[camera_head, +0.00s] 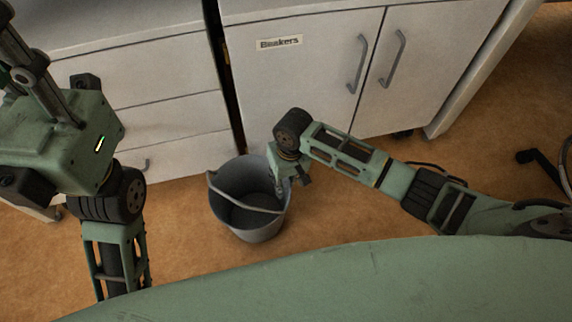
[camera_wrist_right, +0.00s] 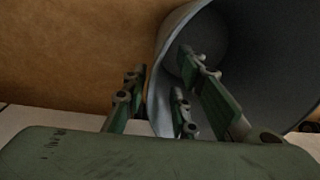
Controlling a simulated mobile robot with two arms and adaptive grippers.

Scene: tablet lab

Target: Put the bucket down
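A grey bucket (camera_head: 240,222) appears upright at the floor in front of the cabinets. Its handle is tipped across the opening towards the near side. My right gripper (camera_head: 283,192) is at the bucket's right rim. In the right wrist view, the fingers of my right gripper (camera_wrist_right: 160,90) straddle the bucket wall (camera_wrist_right: 165,60), one side outside and the other inside. Gaps show between the fingers and the wall, so it looks open. The bucket's underside is hidden. My left arm is at the left of the head view, but its gripper is not visible.
White drawers (camera_head: 165,110) and a cabinet labelled Beakers (camera_head: 300,75) stand just behind the bucket. Brown floor (camera_head: 350,205) is clear to the bucket's right. A dark stand foot (camera_head: 535,158) is at the far right.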

